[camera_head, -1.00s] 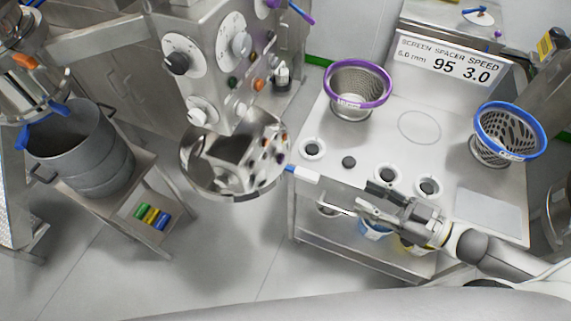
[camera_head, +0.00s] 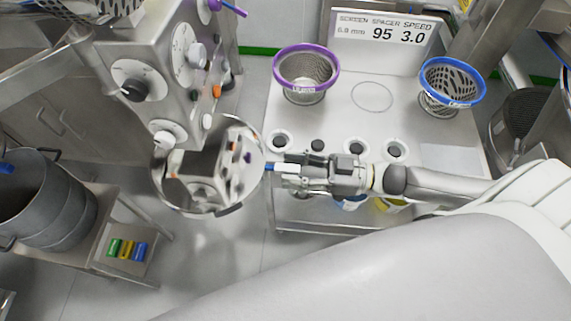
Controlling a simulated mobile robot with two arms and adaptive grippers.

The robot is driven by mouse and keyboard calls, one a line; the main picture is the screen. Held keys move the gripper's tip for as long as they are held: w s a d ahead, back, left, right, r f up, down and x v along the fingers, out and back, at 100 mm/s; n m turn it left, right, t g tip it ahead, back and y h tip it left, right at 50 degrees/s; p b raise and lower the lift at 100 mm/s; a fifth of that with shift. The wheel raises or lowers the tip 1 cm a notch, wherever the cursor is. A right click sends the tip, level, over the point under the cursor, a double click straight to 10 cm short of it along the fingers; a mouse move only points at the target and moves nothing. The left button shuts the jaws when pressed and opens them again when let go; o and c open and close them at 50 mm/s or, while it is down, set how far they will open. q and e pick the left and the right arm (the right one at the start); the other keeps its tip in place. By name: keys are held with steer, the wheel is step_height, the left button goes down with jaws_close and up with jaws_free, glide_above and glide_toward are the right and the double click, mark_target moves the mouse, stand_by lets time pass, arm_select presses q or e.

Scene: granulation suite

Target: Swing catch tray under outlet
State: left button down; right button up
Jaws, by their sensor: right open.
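The catch tray (camera_head: 247,140) is a round, shiny metal dish left of centre, below the front of a steel machine housing (camera_head: 150,55). Its polished inside mirrors the control knobs. Its handle with a blue end (camera_head: 270,166) points right. My right gripper (camera_head: 284,174) is open, with its fingertips at the handle, one finger on each side as far as I can see. The gripper covers most of the handle, and I cannot tell whether the fingers touch it. The outlet cannot be made out. My left gripper is not in view.
A steel bench (camera_head: 352,124) on the right holds a purple-rimmed screen basket (camera_head: 306,72) and a blue-rimmed one (camera_head: 452,82). A sign (camera_head: 385,38) stands behind. A grey pot (camera_head: 45,205) stands on a cart (camera_head: 112,228) at left. The floor between cart and bench is open.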

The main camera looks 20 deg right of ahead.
steer(key=shift+w+a, duration=0.25)
steer(key=shift+a, duration=0.15)
steer(key=shift+w+a, duration=0.2)
steer(key=shift+a, duration=0.2)
steer(key=shift+c, duration=0.9)
steer(key=c, duration=0.7)
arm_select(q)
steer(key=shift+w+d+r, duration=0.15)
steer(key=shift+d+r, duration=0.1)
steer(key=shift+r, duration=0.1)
arm_select(e)
jaws_close()
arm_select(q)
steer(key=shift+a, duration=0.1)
